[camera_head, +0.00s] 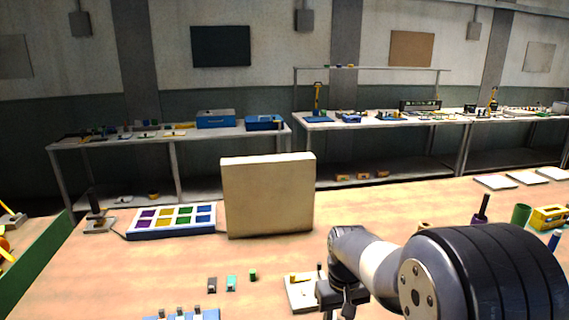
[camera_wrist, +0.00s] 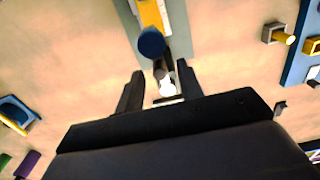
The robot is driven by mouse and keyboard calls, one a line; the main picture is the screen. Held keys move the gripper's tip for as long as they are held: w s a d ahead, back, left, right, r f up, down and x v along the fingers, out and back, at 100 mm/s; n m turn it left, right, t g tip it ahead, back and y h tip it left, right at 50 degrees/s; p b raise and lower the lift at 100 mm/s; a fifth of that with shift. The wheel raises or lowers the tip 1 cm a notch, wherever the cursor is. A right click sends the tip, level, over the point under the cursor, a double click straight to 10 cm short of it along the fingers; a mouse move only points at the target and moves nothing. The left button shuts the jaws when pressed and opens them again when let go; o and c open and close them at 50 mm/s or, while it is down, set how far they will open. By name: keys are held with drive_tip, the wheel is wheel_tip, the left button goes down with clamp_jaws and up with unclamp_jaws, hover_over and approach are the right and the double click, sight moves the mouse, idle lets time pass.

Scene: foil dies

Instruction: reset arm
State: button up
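My gripper (camera_head: 338,292) is low over the near part of the wooden table, at the end of my bent arm. In the wrist view my gripper (camera_wrist: 160,82) has its two dark fingers apart. A blue round knob (camera_wrist: 151,42) and a yellow-and-white piece lie beyond the fingertips. A dark part and a small bright white patch show between the fingers, with no clear contact with them. A pale plate (camera_head: 301,296) with a small yellow part is beside my gripper in the head view, partly hidden by it.
A tray with coloured compartments (camera_head: 171,235) stands left of an upright cream board (camera_head: 267,197). A yellow block (camera_head: 550,217) and a green cup (camera_head: 521,215) are at right.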

wheel_tip(320, 180, up, 11)
wheel_tip(320, 180, down, 11)
drive_tip(key=shift+f, duration=0.15)
drive_tip(key=shift+w+d+n, duration=0.15)
drive_tip(key=shift+d+n, duration=0.15)
drive_tip(key=shift+n, duration=0.6)
drive_tip(key=shift+w+d+n, duration=0.1)
drive_tip(key=shift+d+n, duration=0.15)
drive_tip(key=shift+n, duration=0.65)
